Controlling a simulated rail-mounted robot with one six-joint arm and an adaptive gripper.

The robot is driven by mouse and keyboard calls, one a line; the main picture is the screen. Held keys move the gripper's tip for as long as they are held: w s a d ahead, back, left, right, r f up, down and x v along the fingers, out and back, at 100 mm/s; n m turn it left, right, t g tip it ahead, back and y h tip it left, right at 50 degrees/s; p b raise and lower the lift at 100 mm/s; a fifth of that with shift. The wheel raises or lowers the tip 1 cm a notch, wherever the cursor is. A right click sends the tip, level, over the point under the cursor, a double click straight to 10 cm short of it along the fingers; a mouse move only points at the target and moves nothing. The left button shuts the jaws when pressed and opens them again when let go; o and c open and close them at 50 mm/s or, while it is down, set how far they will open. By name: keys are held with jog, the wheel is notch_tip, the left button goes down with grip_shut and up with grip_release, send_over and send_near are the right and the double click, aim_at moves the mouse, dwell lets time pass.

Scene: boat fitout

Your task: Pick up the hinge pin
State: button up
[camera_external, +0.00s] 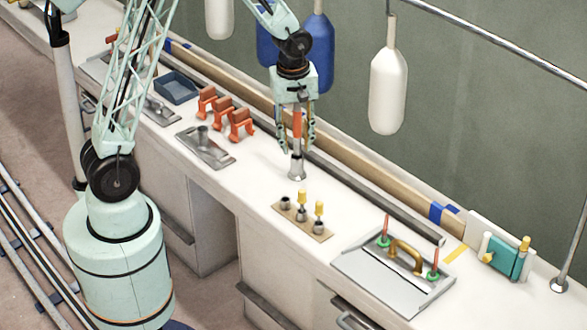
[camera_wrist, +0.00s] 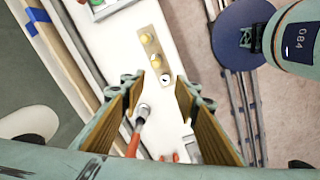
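A slim upright piece with an orange-red upper part (camera_external: 297,124) and a grey metal lower part (camera_external: 297,166) stands on the white bench; it looks like the hinge pin, perhaps in a holder. My gripper (camera_external: 297,146) points down from above with its fingers on either side of the orange part. In the wrist view my gripper (camera_wrist: 160,95) has its fingers wide apart, and the orange rod (camera_wrist: 134,140) lies between them, closer to the left finger. I see no clear contact. The rod's near end is hidden at the bottom of the wrist view.
A board (camera_external: 302,220) with yellow-topped pegs and a grey socket lies in front. A grey panel (camera_external: 390,280) with a bronze handle and red pins is at right. Orange brackets (camera_external: 224,113) and a metal plate (camera_external: 205,149) are at left. White and blue floats hang above the bench.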

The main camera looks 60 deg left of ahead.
jog(key=n, duration=0.2)
send_over(302, 190)
notch_tip(302, 190, down, 6)
jog(key=r, duration=0.1)
jog(key=shift+f, duration=0.25)
jog(key=shift+s, duration=0.1)
jog(key=shift+f+b, duration=0.95)
jog(key=shift+f, duration=3.35)
jog(key=shift+f, duration=0.1)
jog(key=shift+f+b, duration=0.75)
jog(key=shift+f, duration=1.8)
jog(key=c, duration=0.9)
jog(key=shift+c, duration=0.2)
